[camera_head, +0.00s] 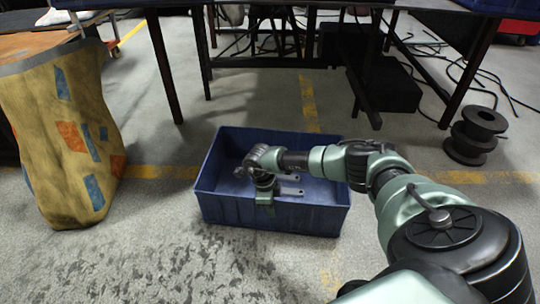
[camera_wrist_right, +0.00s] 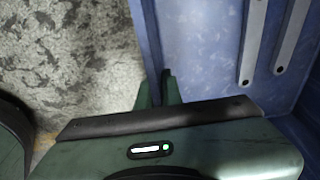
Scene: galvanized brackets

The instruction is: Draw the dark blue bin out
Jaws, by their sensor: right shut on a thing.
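The dark blue bin (camera_head: 316,219) stands on the concrete floor in the head view, clear of the table legs behind it. My right arm reaches over it from the right. My right gripper (camera_head: 265,202) points down at the bin's near wall and is shut on that wall. The right wrist view shows its fingers (camera_wrist_right: 164,90) at the rim of the bin (camera_wrist_right: 195,50), with bare floor on one side and the bin's inside on the other. Grey metal brackets (camera_wrist_right: 256,35) lie in the bin. My left gripper is not in view.
A worn, patterned yellow container (camera_head: 60,140) stands to the left. Dark tables with legs (camera_head: 163,70) are behind the bin, with cables below them. Black spools (camera_head: 470,140) stand at the right. The floor (camera_head: 150,260) in front of the bin is clear.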

